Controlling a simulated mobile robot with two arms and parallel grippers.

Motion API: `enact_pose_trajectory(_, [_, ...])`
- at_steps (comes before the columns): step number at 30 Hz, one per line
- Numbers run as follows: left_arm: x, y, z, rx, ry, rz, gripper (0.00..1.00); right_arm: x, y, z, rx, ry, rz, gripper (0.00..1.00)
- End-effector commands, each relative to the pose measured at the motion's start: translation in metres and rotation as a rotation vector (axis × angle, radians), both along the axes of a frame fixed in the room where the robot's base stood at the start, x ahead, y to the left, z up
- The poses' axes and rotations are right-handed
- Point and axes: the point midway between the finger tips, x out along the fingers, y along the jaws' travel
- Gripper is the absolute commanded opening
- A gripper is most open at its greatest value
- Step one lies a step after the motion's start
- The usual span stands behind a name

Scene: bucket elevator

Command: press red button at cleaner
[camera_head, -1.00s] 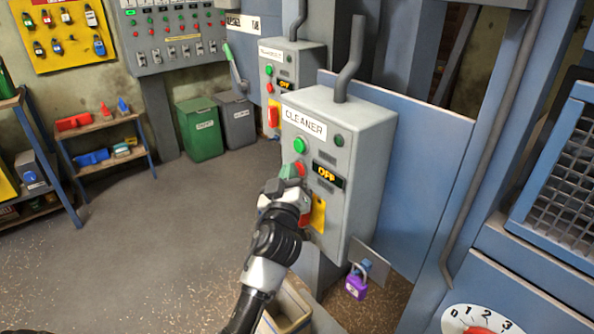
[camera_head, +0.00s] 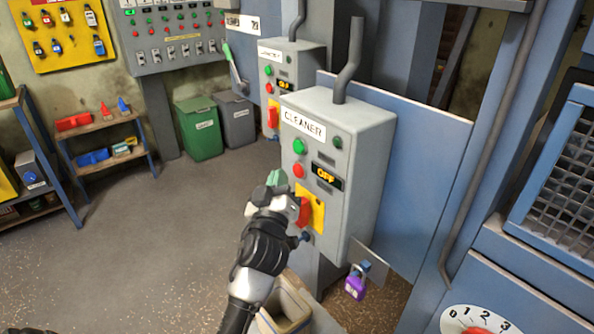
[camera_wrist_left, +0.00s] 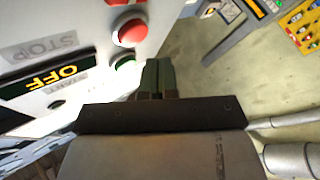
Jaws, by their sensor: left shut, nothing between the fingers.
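The grey cleaner box (camera_head: 350,135) carries a white "CLEANER" label. Its red button (camera_head: 298,171) sits below a green button (camera_head: 299,146). The display (camera_head: 327,178) beside it reads OFF in yellow. In the left wrist view the red button (camera_wrist_left: 131,31) and the green button (camera_wrist_left: 124,64) show upside down beside STOP and START labels. My left gripper (camera_head: 276,179) is shut and empty, just left of the red button and slightly lower. Its greenish fingertips (camera_wrist_left: 157,76) appear apart from the red button. My right gripper is not in view.
A red switch (camera_head: 304,211) on a yellow plate (camera_head: 318,208) is close to my left wrist. A purple padlock (camera_head: 355,287) hangs below the box. A second control box (camera_head: 300,65) stands behind. An open bin (camera_head: 288,310) is below my arm. Floor at left is clear.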

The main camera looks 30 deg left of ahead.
Motion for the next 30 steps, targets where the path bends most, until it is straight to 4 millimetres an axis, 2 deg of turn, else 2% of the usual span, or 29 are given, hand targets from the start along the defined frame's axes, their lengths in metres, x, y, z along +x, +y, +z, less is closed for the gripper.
enact_pose_trajectory(6, [-0.021,0.009,0.001,0.002,0.001,0.002,0.0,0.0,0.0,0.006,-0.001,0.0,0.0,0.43])
enact_pose_trajectory(12, [-0.034,0.014,0.001,0.003,0.001,0.0,0.0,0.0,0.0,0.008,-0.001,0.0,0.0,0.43])
enact_pose_trajectory(30, [-0.036,0.015,0.001,0.002,0.0,0.0,0.0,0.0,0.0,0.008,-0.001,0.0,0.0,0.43])
